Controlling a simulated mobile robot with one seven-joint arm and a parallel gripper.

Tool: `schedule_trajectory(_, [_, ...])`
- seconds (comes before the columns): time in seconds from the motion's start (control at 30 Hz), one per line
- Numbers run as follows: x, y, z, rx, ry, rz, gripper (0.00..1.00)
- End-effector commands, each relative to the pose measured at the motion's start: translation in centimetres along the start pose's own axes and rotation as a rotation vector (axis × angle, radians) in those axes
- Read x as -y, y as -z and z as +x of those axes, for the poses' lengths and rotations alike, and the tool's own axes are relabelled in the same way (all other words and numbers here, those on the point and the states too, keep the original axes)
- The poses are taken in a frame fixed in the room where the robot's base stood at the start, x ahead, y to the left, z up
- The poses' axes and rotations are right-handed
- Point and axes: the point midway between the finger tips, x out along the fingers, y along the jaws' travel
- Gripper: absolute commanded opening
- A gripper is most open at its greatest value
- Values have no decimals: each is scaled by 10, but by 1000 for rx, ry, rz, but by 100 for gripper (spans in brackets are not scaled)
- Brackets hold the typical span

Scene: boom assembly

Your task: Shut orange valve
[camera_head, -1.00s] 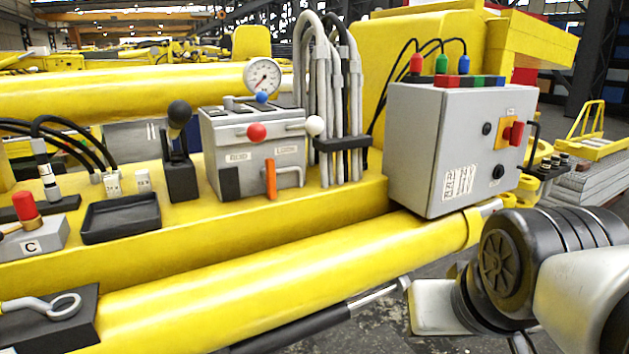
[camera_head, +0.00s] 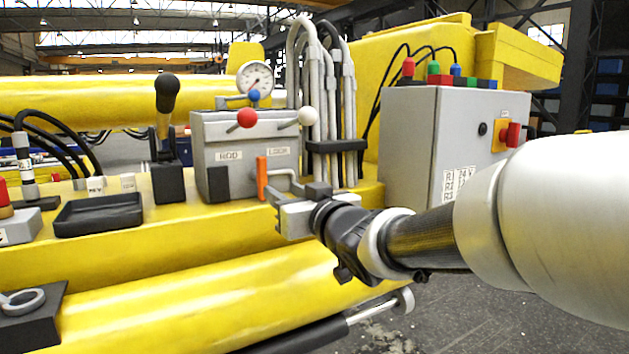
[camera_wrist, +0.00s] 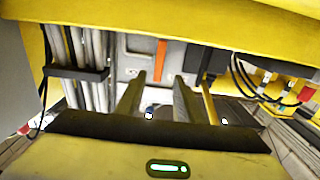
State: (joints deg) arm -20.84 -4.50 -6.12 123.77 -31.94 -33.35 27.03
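My gripper (camera_head: 274,205) is just to the right of and below the handle in the head view. In the wrist view the handle (camera_wrist: 160,60) shows beyond and between my two fingers (camera_wrist: 157,97). The fingers are apart with nothing between them. I cannot tell whether a finger touches the pipe or handle.
Grey hoses (camera_head: 322,100) rise right of the control box, with a grey electrical box (camera_head: 410,140) farther right. A black lever (camera_head: 166,120) stands to the left. Red (camera_head: 247,118) and white (camera_head: 308,116) knobs sit above the handle. A yellow cylinder (camera_head: 180,300) runs below.

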Motion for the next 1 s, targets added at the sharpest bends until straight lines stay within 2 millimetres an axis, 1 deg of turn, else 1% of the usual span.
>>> schedule_trajectory(0.03, [0,-1,13,2,1,0,34])
schedule_trajectory(0.2, [0,-1,50,2,1,0,34])
schedule_trajectory(0.4, [0,0,93,2,-1,0,34])
schedule_trajectory(0.5, [0,-1,110,1,-1,0,34])
schedule_trajectory(0.6, [0,0,122,2,-2,-1,34])
schedule_trajectory(0.7, [0,0,130,2,-2,-1,34])
schedule_trajectory(0.83, [-1,0,134,0,-2,-1,34])
schedule_trajectory(1.0, [-1,0,134,1,-2,0,34])
